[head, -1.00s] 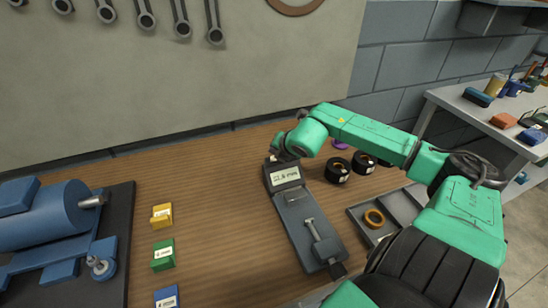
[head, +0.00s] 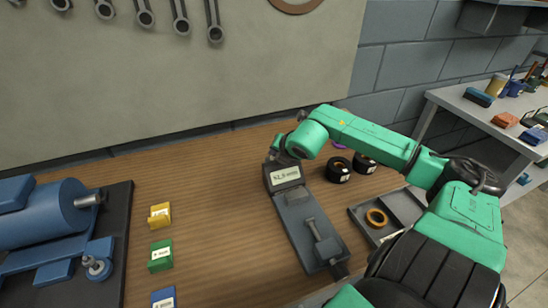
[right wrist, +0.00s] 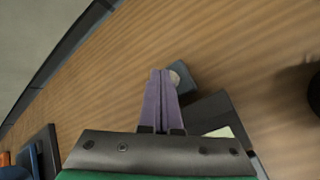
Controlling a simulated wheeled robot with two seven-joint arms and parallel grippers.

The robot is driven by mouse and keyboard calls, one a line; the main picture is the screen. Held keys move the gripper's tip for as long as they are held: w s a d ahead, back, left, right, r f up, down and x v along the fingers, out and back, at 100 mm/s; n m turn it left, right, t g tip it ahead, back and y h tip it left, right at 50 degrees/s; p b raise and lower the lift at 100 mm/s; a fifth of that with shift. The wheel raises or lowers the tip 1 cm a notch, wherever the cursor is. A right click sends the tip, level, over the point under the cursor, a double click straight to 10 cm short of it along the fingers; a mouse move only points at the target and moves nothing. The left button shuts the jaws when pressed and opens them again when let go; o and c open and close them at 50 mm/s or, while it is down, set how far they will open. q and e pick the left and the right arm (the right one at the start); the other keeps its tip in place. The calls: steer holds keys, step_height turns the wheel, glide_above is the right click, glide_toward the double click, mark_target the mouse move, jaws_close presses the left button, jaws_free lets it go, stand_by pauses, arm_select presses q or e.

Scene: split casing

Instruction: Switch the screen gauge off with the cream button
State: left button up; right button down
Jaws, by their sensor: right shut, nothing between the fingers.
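The screen gauge (head: 308,232) is a long dark grey device on the wooden bench, with a pale lit screen (head: 285,174) at its far end showing dark characters too small to read surely. In the right wrist view, part of its dark body (right wrist: 205,115) and a corner of the screen (right wrist: 219,132) show. The cream button (right wrist: 175,78) sits on a small dark block beside the gauge body, partly hidden by my fingers. My right gripper (head: 273,156) is at the gauge's far end. Its purple fingers (right wrist: 162,74) are shut and empty, with tips beside the button; contact cannot be told.
Black rolls (head: 338,170) stand right of the gauge. A grey tray (head: 362,212) holds an orange ring (head: 376,217). Yellow (head: 160,215), green (head: 160,256) and blue (head: 164,298) blocks line the left, near a blue motor (head: 50,215). Bare wood lies between.

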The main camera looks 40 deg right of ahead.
steer(key=shift+f+b, duration=0.3)
stand_by(0.4)
steer(key=shift+r+p, duration=0.4)
steer(key=shift+r, duration=0.5)
step_height(320, 180, up, 6)
steer(key=p, duration=0.3)
